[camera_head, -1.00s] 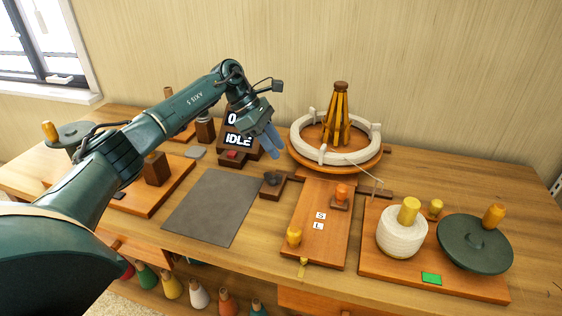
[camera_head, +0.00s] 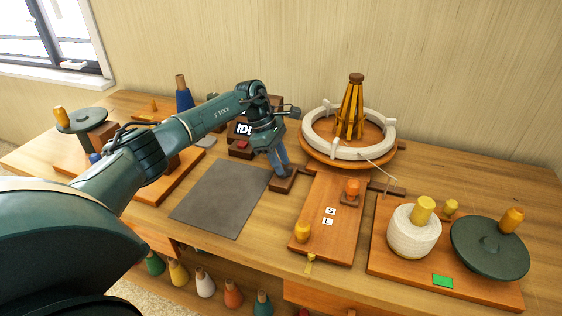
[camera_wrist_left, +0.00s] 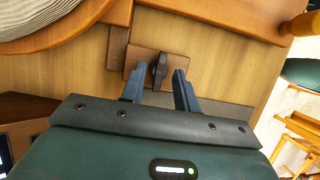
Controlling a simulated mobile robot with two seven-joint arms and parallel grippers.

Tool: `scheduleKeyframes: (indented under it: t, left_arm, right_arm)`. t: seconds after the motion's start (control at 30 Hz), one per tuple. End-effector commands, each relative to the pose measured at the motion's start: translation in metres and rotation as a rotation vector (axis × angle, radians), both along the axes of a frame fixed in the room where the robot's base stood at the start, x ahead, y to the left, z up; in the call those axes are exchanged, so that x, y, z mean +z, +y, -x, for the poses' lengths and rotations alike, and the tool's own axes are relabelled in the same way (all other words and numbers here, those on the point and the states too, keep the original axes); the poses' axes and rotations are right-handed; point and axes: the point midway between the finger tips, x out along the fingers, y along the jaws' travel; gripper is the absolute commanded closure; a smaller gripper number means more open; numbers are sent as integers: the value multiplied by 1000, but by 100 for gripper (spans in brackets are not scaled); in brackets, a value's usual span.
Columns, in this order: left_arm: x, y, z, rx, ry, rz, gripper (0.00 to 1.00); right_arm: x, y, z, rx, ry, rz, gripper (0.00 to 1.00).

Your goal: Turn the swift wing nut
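The swift (camera_head: 350,110) has a white yarn ring around a wooden cone on a round base at the back of the table. A dark wing nut (camera_wrist_left: 158,70) stands on a small wooden block (camera_wrist_left: 172,60) beside the swift's board. In the head view the block (camera_head: 285,184) shows, but my fingers mostly hide the nut. My left gripper (camera_head: 281,168) points down over the block. In the left wrist view its two blue fingers (camera_wrist_left: 159,76) are apart, one on each side of the nut, with visible gaps. My right gripper is in neither current view.
A board with S and L labels (camera_head: 328,240) lies right of the block, with orange and yellow knobs. Farther right are a white yarn ball (camera_head: 413,233) and a dark disc (camera_head: 489,250). A grey mat (camera_head: 222,200) lies left. The idle display (camera_head: 243,130) is partly behind my arm.

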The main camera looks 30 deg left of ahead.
Motion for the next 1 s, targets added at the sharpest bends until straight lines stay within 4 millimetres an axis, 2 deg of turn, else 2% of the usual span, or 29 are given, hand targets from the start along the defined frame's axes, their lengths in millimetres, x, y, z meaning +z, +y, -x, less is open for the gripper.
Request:
scheduleKeyframes:
  t: [0.37,0.77,1.0]
  left_arm:
    - [-7,-3,-1,0,-1,0,69]
    - [-7,-3,-1,0,-1,0,100]
    - [-6,-3,-1,1,-1,0,100]
  right_arm:
    - [1,0,-2,1,-4,2,64]
    - [1,0,-2,1,-4,2,64]
    - [1,0,-2,1,-4,2,64]
